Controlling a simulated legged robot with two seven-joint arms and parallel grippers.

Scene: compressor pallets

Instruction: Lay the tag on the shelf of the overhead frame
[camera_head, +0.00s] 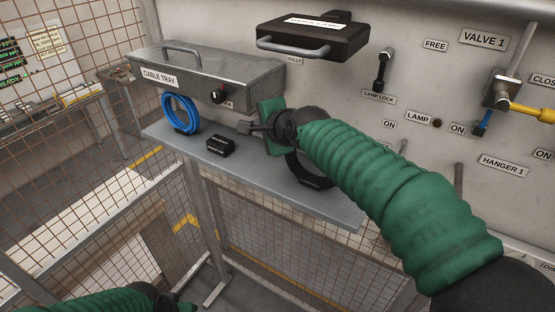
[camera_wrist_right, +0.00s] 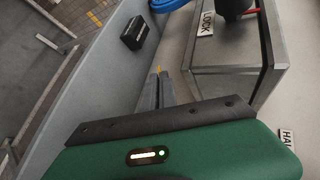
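No tag can be made out for certain in either view. A grey shelf (camera_head: 335,208) runs below the cable tray box and also shows in the right wrist view (camera_wrist_right: 92,72). My right gripper (camera_head: 243,126) is over the shelf, in front of the panel. In the right wrist view its grey fingers (camera_wrist_right: 157,90) are close together. A small orange sliver (camera_wrist_right: 158,68) shows at their tips; whether it is held I cannot tell. My left gripper (camera_head: 178,302) is low at the bottom edge, mostly cut off.
On the shelf are a blue cable coil (camera_head: 180,113), a small black box (camera_head: 221,146) and a black ring-shaped item (camera_head: 312,178) partly behind my right arm. The cable tray box (camera_head: 215,75) and a black handled box (camera_head: 318,38) stick out above. Mesh fencing (camera_head: 80,190) stands left.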

